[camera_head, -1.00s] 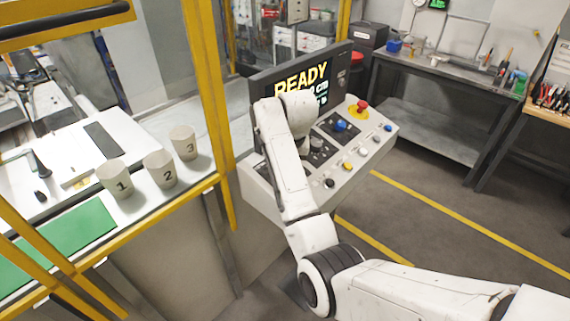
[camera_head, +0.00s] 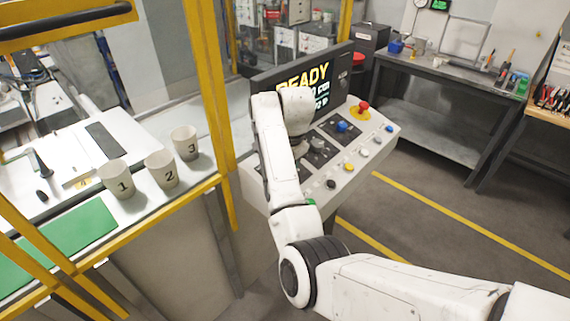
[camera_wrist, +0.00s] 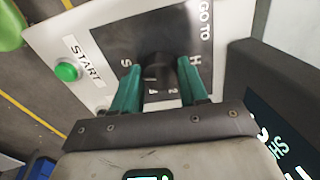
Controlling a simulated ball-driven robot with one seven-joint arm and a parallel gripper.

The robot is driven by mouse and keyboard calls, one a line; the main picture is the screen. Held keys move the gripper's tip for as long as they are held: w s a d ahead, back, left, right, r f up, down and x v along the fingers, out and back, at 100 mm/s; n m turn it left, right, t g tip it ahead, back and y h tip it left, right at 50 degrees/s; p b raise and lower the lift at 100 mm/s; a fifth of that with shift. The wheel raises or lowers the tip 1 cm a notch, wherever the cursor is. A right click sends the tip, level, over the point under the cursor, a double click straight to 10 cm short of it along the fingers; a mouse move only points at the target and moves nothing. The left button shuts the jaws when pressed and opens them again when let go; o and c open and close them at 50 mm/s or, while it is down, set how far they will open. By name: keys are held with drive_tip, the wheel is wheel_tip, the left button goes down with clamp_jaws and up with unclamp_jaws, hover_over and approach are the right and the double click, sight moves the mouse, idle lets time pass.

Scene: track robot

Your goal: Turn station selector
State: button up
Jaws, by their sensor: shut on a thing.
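The station selector is a dark round knob (camera_wrist: 158,72) on a dark plate of the control panel (camera_wrist: 115,35) in the wrist view. Letters and numbers ring it, and a "GO TO" label stands at the upper right. My gripper (camera_wrist: 160,68) has its two green fingers on either side of the knob, shut on it. The knob's pointer direction cannot be made out. In the head view my arm covers the gripper and the knob; the control panel (camera_head: 365,165) shows to the right of my arm.
A green START button (camera_wrist: 67,72) sits left of the knob. The screen (camera_head: 335,75) behind the panel reads READY. Three numbered cups (camera_head: 161,169) stand on the left table.

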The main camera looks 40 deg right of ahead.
drive_tip(key=shift+r+m, duration=0.1)
drive_tip(key=shift+m, duration=0.4)
drive_tip(key=o, duration=1.1)
drive_tip(key=shift+c, duration=0.2)
drive_tip(key=v, duration=1)
drive_tip(key=shift+r, duration=0.3)
